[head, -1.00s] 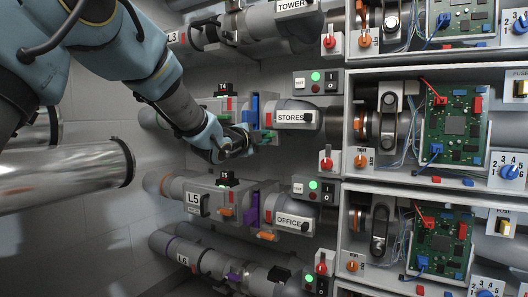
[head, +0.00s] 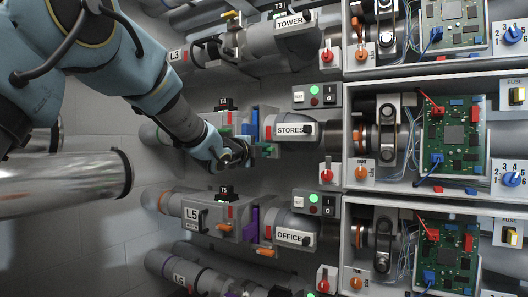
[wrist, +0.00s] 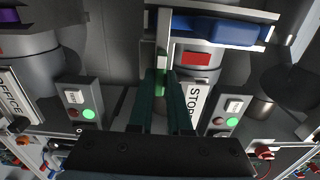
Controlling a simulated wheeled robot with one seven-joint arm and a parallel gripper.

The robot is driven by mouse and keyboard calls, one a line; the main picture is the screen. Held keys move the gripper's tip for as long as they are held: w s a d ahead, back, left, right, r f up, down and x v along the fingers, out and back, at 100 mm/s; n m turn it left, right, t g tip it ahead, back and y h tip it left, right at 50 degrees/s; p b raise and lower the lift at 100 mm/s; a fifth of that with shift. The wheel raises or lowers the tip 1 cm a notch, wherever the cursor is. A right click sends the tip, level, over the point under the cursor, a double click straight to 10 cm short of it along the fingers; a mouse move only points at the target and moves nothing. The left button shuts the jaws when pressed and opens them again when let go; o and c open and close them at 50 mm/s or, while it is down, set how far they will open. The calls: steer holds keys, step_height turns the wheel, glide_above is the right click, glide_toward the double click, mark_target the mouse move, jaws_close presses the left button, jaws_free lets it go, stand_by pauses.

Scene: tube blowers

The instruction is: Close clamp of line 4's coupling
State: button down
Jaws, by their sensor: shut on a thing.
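Line 4 is the line with the STORES label (head: 291,130) and the T4 box (head: 224,104). Its coupling shows a blue part (head: 255,122) and a green clamp lever (head: 265,149) low on its front. My gripper (head: 245,152) is at this lever, coming in from the left. In the wrist view my gripper's fingers (wrist: 168,100) are shut on the green lever (wrist: 162,62), below the blue part (wrist: 222,30). The fingers and wrist hide part of the coupling and the line's label.
The L5 line (head: 192,213) with an orange lever (head: 265,252) runs just below. The TOWER line (head: 291,23) runs above. Switch boxes (head: 318,95) and open cabinets with circuit boards (head: 455,140) stand to the right. A wide metal pipe (head: 65,178) is at the left.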

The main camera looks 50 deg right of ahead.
steer(key=c, duration=0.9)
jaws_free()
steer(key=shift+o, duration=0.2)
steer(key=v, duration=1)
steer(key=shift+a, duration=0.4)
